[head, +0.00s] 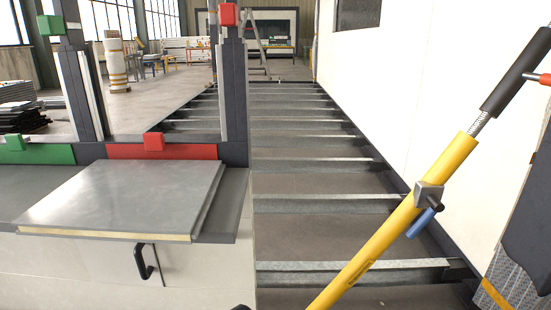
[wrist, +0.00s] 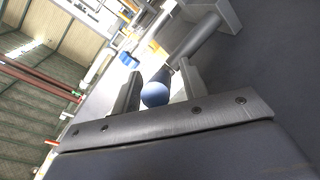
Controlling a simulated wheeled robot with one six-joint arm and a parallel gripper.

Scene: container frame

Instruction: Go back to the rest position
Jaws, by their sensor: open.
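My gripper (wrist: 160,68) shows in the wrist view with its two fingers apart. A round blue end (wrist: 154,94) shows in the gap between the fingers; whether it touches them I cannot tell. A dark cylinder (wrist: 192,40) lies beyond the fingertips at the upper right. I cannot make out my gripper in the head view.
A yellow pole (head: 400,215) with a metal clamp, blue handle (head: 422,222) and black upper end slants across the right. A grey panel (head: 130,190) lies on the bench at left, near red (head: 160,151) and green (head: 40,153) rails. Metal crossbars (head: 340,203) span the middle floor beside a white wall (head: 430,90).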

